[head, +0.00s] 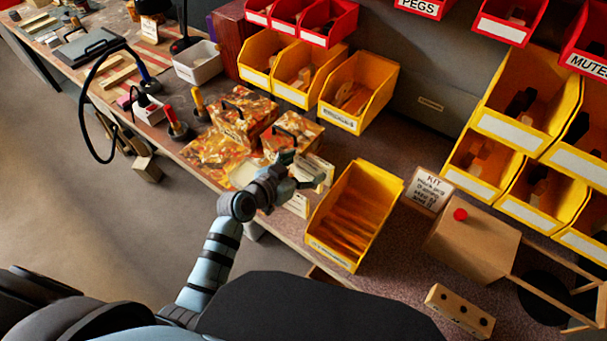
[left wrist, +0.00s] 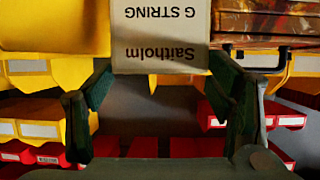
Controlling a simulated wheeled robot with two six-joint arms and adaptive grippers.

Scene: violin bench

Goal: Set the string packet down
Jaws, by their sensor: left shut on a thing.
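The string packet (left wrist: 160,35) is a pale rectangle, printed "Saitholm" and "G STRING", which reads upside down in the left wrist view. My left gripper (left wrist: 165,68) is shut on it, with one finger at each side. In the head view my left gripper (head: 296,178) is over the bench's front part, left of an open yellow bin (head: 337,250). There the packet is partly covered by the gripper and hard to tell from other pale pieces close by. Whether it touches the bench cannot be told. My right gripper is not in view.
Marbled brown boxes with handles (head: 240,116) stand just behind and left of the gripper. Yellow bins (head: 342,123) and red bins stand at the back. A KIT card (head: 428,188) and a wooden block with a red knob (head: 472,245) are at right.

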